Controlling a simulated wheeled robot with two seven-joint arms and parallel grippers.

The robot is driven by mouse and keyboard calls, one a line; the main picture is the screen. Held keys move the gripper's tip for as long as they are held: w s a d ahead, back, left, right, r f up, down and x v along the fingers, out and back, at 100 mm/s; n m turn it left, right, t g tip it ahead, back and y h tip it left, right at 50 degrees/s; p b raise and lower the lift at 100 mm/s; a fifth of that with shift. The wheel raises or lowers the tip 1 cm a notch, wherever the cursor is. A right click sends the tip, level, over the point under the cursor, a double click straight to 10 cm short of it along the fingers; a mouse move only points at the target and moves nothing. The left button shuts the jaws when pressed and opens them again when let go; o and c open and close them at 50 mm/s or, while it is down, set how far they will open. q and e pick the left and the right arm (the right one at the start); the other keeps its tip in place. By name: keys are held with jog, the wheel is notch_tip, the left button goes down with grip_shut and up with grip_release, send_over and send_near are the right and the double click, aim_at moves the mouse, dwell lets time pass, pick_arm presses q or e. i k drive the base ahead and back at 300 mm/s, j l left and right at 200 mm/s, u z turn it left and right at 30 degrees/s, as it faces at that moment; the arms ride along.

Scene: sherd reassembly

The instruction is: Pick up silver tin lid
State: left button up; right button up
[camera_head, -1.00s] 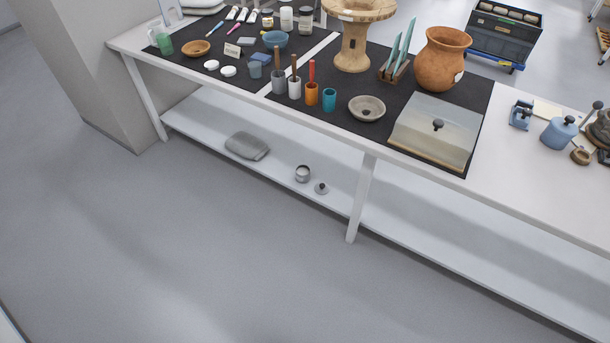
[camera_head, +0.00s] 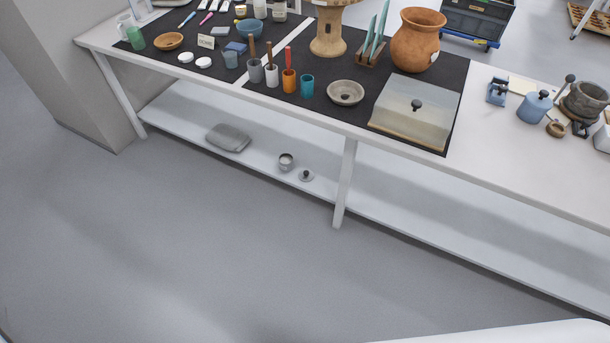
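The silver tin lid (camera_head: 306,176), a small grey disc with a dark knob, lies on the white lower shelf under the table. Just left of it stands the small open silver tin (camera_head: 287,162), apart from the lid. Neither of my grippers shows in the head view.
A folded grey cloth (camera_head: 228,137) lies on the lower shelf (camera_head: 415,205) to the left. A table leg (camera_head: 344,185) stands just right of the lid. The tabletop (camera_head: 500,150) above carries cups, a clay pot (camera_head: 416,42) and a lidded box (camera_head: 413,112). The floor (camera_head: 190,240) in front is clear.

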aim_at(306, 175)
jog(key=i+j+z, duration=0.3)
jog(key=i+j, duration=0.15)
jog(key=j, duration=0.25)
jog(key=i+j+z, duration=0.1)
jog(key=j, duration=0.25)
jog(key=i+j+z, duration=0.15)
jog(key=j, duration=0.25)
jog(key=i+j+z, duration=0.15)
jog(key=i+j, duration=0.15)
jog(key=i+j+z, duration=0.15)
jog(key=j, duration=0.4)
jog(key=i+j+z, duration=0.1)
jog(key=j, duration=0.3)
jog(key=i+j+z, duration=0.15)
jog(key=j, duration=0.3)
jog(key=k, duration=0.05)
